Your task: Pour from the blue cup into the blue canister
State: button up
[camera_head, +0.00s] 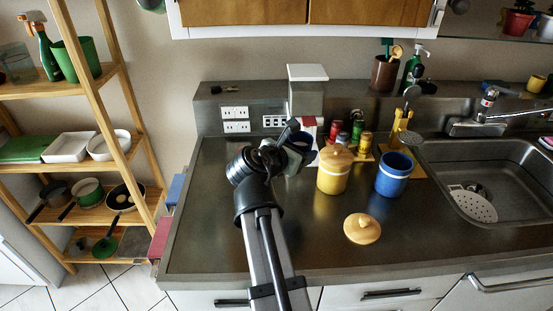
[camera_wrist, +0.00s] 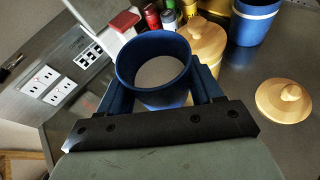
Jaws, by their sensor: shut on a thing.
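The blue cup (camera_wrist: 125,62) is held upright or nearly so between the fingers of my gripper (camera_wrist: 160,85). A pale, flat surface shows inside it; I cannot tell whether this is contents or the cup's bottom. In the head view the cup (camera_head: 302,143) is partly hidden by my gripper (camera_head: 292,140), over the counter's back left. The blue canister (camera_head: 391,183) stands open on the counter to the right, apart from the cup. In the wrist view the canister (camera_wrist: 252,24) is cut off at the top. A wooden lid (camera_head: 362,229) lies in front of it.
A lidded yellow canister (camera_head: 332,178) stands between the cup and the blue canister. Spice jars (camera_head: 356,134) and a white-topped box (camera_head: 307,90) stand behind. The sink (camera_head: 500,185) is at right. The front counter is mostly clear.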

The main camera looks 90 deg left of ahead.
jog(key=w+d+r+n+g+y, duration=0.2)
jog(key=w+d+r+n+g, duration=0.15)
jog(key=w+d+r, duration=0.8)
jog(key=w+a+f+m+t+h, duration=0.1)
jog(key=w+a+f+m+t, duration=0.2)
jog(key=w+a+f+m, duration=0.3)
jog(key=w+a+f+m+t+h, duration=0.1)
jog(key=w+a+f+m+t, duration=0.2)
jog(key=a, duration=1)
jog(key=w+f+m, duration=0.3)
jog(key=w, duration=0.2)
jog(key=shift+w+f, duration=0.15)
jog(key=shift+f, duration=0.1)
jog(key=shift+r+m+y, duration=0.25)
jog(key=shift+m+y, duration=0.25)
jog(key=shift+m, duration=0.25)
